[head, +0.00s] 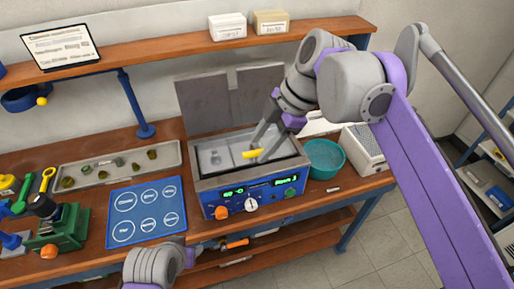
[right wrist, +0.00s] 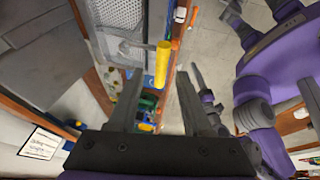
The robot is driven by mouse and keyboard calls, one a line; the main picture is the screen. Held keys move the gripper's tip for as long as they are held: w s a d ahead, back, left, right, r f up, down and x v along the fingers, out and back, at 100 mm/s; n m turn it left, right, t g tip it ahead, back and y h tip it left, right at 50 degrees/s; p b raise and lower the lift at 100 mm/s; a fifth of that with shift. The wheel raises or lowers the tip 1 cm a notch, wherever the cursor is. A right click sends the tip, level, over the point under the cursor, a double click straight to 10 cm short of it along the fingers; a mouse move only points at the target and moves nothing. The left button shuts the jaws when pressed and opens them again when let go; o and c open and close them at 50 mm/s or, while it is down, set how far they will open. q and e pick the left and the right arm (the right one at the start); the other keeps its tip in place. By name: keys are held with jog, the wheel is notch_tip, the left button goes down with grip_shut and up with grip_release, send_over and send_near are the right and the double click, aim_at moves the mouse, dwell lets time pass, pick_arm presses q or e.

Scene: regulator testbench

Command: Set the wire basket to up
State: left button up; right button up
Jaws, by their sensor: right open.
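The wire basket (right wrist: 118,14) shows in the right wrist view as a pale mesh, with a grey bar and a yellow handle (right wrist: 162,66). In the head view the yellow handle (head: 252,153) shows at the open tank of the blue-fronted bath (head: 250,203); the basket's height in the tank is hard to tell. My right gripper (head: 266,143) is open above the tank, close to the handle. In the right wrist view the handle shows between and beyond the open fingers (right wrist: 158,88), with no clear contact.
Raised grey lid panels (head: 232,98) stand behind the tank. A teal bowl (head: 325,157) and a white perforated box (head: 364,148) stand to its right. A blue mat (head: 146,211), a metal tray (head: 118,166) and a green fixture (head: 62,230) lie left. A shelf (head: 180,48) runs above.

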jog(key=v, duration=0.7)
jog(key=shift+d+r+p, duration=0.15)
jog(key=shift+r+p, duration=0.2)
jog(key=shift+r, duration=0.05)
jog(key=shift+f, duration=0.1)
jog(key=s+d+f+m+t+h, duration=0.1)
jog(key=s+d+f+m, duration=0.3)
jog(key=f+m, duration=0.3)
jog(key=s+d+f+m+t+h, duration=0.2)
jog(key=s+d+f+m, duration=0.2)
jog(key=f, duration=0.9)
jog(key=s+d+f+m+t+h, duration=0.2)
jog(key=s+d+f+m, duration=0.3)
jog(key=f+m, duration=0.5)
jog(key=shift+d+m, duration=0.4)
jog(key=shift+m, duration=0.1)
